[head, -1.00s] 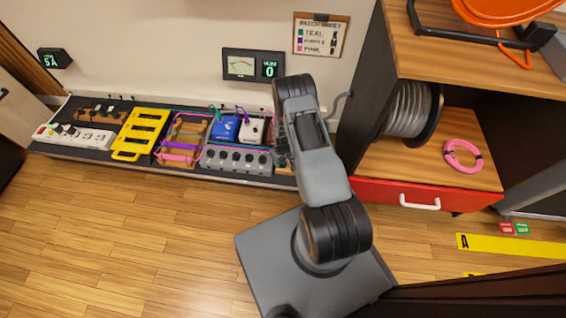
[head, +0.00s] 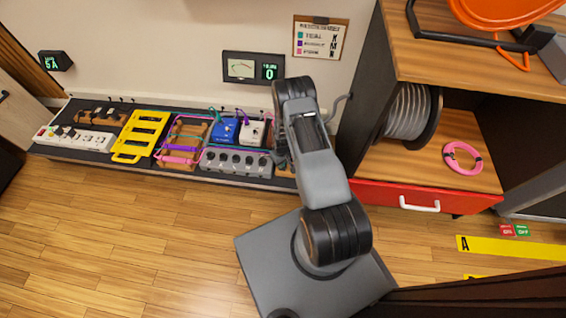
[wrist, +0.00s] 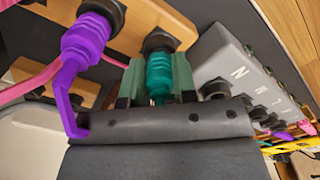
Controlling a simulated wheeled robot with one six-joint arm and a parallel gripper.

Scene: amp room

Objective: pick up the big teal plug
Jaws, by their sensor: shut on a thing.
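The big teal plug (wrist: 159,75) is in the middle of the wrist view, upright in the picture, between the two greenish finger pads of my gripper (wrist: 157,82). My gripper is shut on it. The plug's far end meets a dark round socket (wrist: 160,40) on a wooden block; I cannot tell how deep it sits in it. A purple plug (wrist: 86,40) with a purple cable is just left of my gripper. In the head view my arm hides the teal plug and most of my gripper.
A grey box with several knobs (head: 236,162) stands left of my gripper, with blue (head: 225,130) and white (head: 252,132) pedals behind it. A yellow rack (head: 140,135) and a white power strip (head: 75,138) are farther left. The red drawer (head: 380,193) is to the right.

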